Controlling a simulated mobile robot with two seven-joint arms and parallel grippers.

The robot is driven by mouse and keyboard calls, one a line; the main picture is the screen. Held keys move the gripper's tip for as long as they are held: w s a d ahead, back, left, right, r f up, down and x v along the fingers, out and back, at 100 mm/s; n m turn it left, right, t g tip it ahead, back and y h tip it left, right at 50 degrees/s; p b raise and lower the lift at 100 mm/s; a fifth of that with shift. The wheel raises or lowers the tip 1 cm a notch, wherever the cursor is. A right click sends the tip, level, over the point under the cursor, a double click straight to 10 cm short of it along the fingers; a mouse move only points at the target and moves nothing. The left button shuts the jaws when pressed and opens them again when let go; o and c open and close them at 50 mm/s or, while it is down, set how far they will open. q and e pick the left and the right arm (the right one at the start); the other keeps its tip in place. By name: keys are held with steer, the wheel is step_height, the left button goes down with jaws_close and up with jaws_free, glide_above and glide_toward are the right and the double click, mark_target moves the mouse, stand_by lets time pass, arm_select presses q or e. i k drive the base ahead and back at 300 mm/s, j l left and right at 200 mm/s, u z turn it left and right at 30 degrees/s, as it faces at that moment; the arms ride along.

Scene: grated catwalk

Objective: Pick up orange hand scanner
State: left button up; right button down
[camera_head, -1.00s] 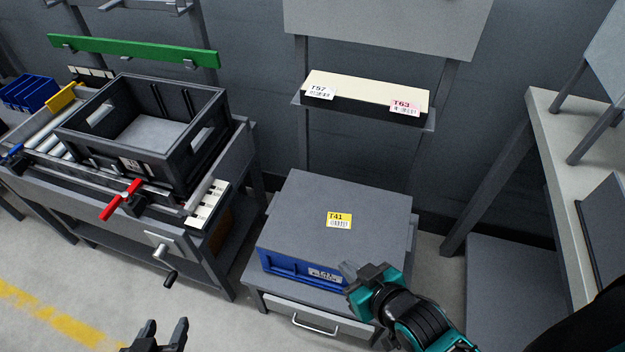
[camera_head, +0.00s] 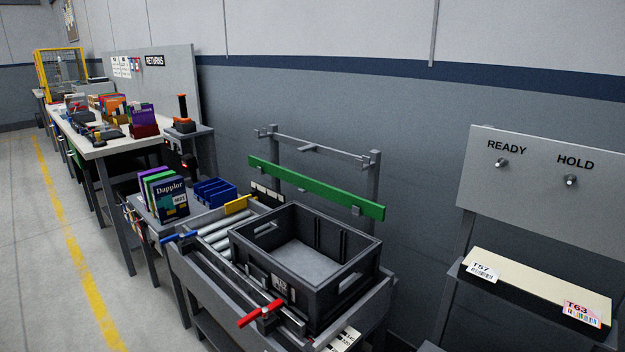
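An orange and black upright device (camera_head: 183,112), which looks like the hand scanner, stands on a small grey stand (camera_head: 190,131) at the left, beyond the roller bench. It is small and far off, so its details are unclear. Neither of my grippers shows in the head view now, so what they hold cannot be seen.
A black crate (camera_head: 335,281) sits on the roller bench, with a red handle (camera_head: 259,313) at the front. Books (camera_head: 172,199) and blue bins (camera_head: 214,189) stand to its left. A long cluttered table (camera_head: 97,151) runs behind. The floor (camera_head: 50,290) at left is clear.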

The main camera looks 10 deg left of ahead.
mark_target(184, 118)
steer(key=j+z, duration=0.1)
steer(key=j, duration=0.35)
steer(key=k+j, duration=0.1)
steer(key=j, duration=0.35)
steer(key=j+z, duration=0.35)
steer(key=j, duration=0.6)
steer(key=i+j+z, duration=0.1)
steer(key=j+z, duration=0.15)
steer(key=j, duration=0.65)
steer(key=j+z, duration=0.25)
steer(key=j, duration=0.7)
steer(key=j+z, duration=0.2)
steer(key=j, duration=0.5)
steer(key=j+z, duration=0.2)
steer(key=j, duration=0.5)
steer(key=j+z, duration=0.15)
steer(key=j, duration=0.55)
steer(key=k+j+z, duration=0.2)
steer(key=j, duration=0.5)
steer(key=i, duration=0.1)
